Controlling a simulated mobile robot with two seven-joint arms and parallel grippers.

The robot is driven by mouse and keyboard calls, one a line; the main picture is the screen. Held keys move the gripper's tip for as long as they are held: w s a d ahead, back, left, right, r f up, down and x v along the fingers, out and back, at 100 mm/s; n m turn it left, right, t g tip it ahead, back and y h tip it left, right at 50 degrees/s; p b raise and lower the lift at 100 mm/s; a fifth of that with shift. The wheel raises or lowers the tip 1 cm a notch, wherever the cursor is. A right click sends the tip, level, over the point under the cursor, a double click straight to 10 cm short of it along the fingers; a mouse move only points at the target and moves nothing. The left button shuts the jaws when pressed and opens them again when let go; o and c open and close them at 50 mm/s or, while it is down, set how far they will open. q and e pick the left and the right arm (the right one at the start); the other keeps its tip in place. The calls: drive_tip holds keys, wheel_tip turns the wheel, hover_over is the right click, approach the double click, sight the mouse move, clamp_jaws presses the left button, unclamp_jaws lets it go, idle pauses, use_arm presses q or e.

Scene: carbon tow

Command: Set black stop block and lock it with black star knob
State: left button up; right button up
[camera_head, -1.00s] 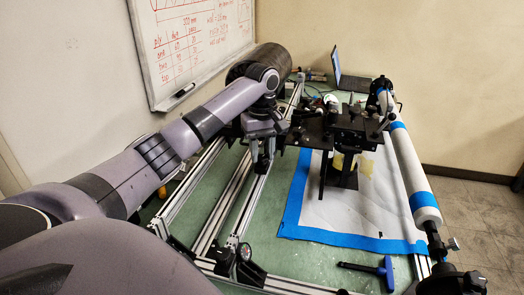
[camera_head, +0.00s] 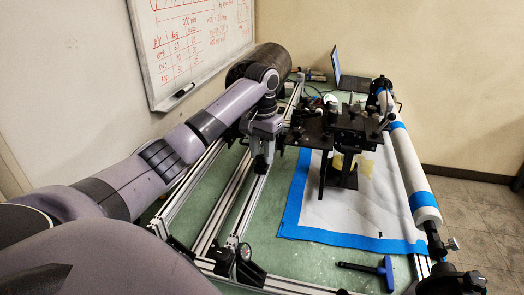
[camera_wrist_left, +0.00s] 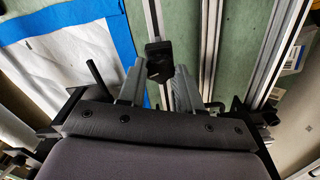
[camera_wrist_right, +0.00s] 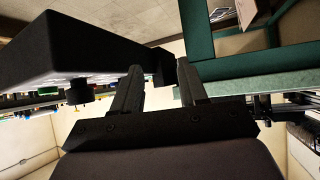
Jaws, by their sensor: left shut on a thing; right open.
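My left gripper (camera_head: 262,165) is shut on a small black block, held over the inner aluminium rails. In the left wrist view the black block (camera_wrist_left: 158,62) sits between the fingertips, beside a slotted rail (camera_wrist_left: 208,45). I cannot tell if it touches the rail.
A black fixture (camera_head: 345,130) stands on a white sheet edged with blue tape (camera_head: 310,234). A white roller with blue bands (camera_head: 408,160) runs along the right. A blue-handled tool (camera_head: 385,268) lies in front. A large black slab (camera_wrist_right: 70,50) is close beside my right gripper.

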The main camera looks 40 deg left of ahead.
use_arm(q)
drive_tip(key=shift+m, duration=0.9)
drive_tip(key=o, duration=1)
drive_tip(key=shift+o, duration=0.2)
drive_tip(key=shift+r, duration=0.15)
drive_tip(key=shift+r, duration=3.5)
